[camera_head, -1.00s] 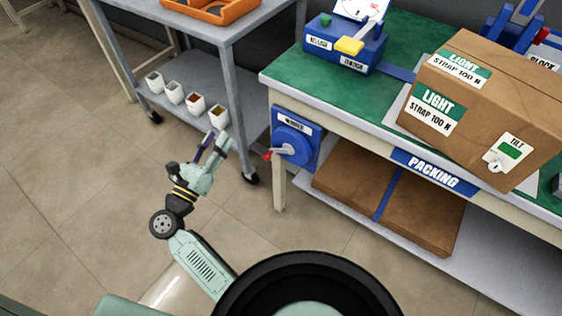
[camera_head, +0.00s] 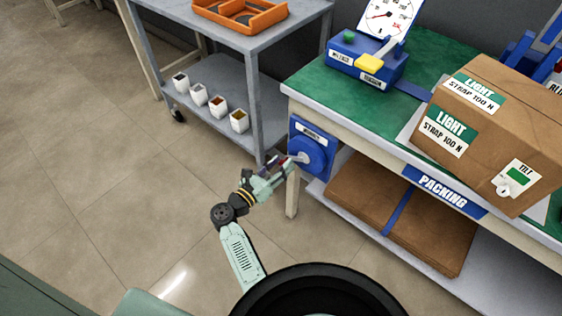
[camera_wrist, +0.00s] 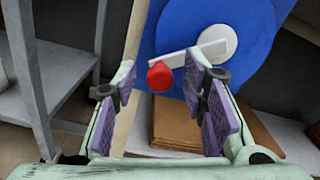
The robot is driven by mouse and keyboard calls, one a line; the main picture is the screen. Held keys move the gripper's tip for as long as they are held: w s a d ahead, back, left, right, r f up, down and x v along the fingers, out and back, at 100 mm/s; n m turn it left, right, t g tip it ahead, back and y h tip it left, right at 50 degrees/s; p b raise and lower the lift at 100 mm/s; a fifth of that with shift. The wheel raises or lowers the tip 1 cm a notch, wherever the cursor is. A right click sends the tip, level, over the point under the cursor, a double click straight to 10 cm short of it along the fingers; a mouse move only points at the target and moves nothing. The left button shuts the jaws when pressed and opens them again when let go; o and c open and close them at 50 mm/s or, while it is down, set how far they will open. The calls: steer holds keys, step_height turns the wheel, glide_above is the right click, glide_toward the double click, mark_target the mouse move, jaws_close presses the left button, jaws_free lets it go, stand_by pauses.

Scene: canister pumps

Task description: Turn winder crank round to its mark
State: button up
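The winder (camera_head: 314,147) is a blue box with a round blue disc on the end of the packing bench. Its crank is a light metal arm (camera_wrist: 200,52) running from a pale hub (camera_wrist: 217,44) to a red knob (camera_wrist: 160,77) at its left end. My gripper (camera_wrist: 162,88) is open, with one purple-padded finger on each side of the red knob in the wrist view. I cannot tell whether a finger touches the knob. In the head view my gripper (camera_head: 278,172) is close in front of the winder and partly hides the crank. I cannot make out the mark.
A grey trolley (camera_head: 262,110) with several small cups stands close on the left. Open floor (camera_head: 100,200) lies left.

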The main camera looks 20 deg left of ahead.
steer(key=shift+w+d, duration=0.1)
steer(key=shift+w, duration=0.2)
steer(key=shift+c, duration=0.4)
jaws_close()
stand_by(0.4)
